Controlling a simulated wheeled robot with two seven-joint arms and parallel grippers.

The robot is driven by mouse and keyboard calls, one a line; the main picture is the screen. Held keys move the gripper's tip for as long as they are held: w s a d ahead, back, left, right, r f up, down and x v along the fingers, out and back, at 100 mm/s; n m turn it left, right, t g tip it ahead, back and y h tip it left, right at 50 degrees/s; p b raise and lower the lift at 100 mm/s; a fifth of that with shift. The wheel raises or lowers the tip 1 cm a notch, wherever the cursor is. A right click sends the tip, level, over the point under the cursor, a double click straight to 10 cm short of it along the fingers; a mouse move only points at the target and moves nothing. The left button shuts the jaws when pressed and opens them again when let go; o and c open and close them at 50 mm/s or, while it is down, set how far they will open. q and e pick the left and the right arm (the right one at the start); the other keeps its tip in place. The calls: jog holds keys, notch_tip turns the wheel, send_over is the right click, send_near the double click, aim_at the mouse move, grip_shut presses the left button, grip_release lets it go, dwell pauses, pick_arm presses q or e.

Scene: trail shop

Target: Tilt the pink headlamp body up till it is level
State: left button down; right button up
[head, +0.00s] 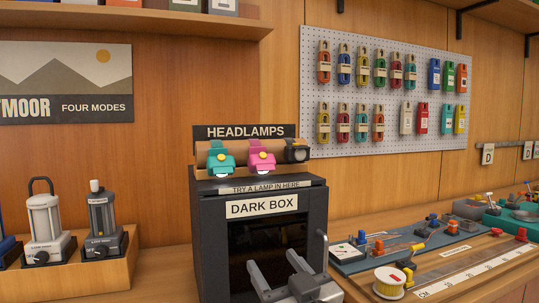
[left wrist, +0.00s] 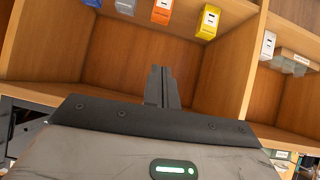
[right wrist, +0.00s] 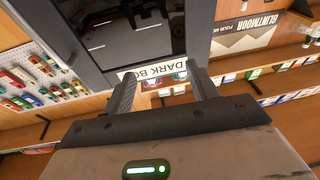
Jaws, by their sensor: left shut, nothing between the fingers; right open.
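The pink headlamp (head: 261,157) sits on a brown roll on top of the dark box (head: 204,232). Its body has a yellow button on top and seems tipped forward, its pale lens low at the front. A teal headlamp (head: 220,160) is on its left and a black one (head: 297,150) on its right. My right gripper (head: 277,267) is open and empty, low in front of the dark box and below the headlamps. Its two fingers also show in the right wrist view (right wrist: 167,80). My left gripper (left wrist: 162,85) is shut and empty, facing wooden shelving, outside the head view.
A lantern stand (head: 100,275) is left of the dark box. A pegboard (head: 390,65) hangs behind. Space above the headlamps is open.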

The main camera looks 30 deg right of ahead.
aim_at(267, 169)
notch_tip(267, 169, up, 9)
jog(key=s+d+m+t+h, duration=0.1)
jog(key=d+m+t+h, duration=0.1)
jog(key=d+h, duration=0.1)
jog(key=p+x, duration=0.1)
jog(key=x, duration=0.3)
jog(key=p+x, duration=0.2)
jog(key=x, duration=0.3)
jog(key=p+x, duration=0.1)
jog(key=x, duration=0.3)
jog(key=shift+w+a+f+p, duration=0.1)
jog(key=shift+w+f+p, duration=0.1)
jog(key=shift+w+p, duration=0.15)
pick_arm(q)
jog(key=shift+a+r, duration=0.3)
jog(key=shift+r, duration=0.3)
jog(key=shift+a+r, duration=0.3)
jog(key=shift+r, duration=0.3)
pick_arm(e)
jog(key=shift+w+r, duration=0.15)
jog(key=shift+w, duration=0.6)
jog(key=shift+c, duration=0.4)
jog(key=c, duration=0.6)
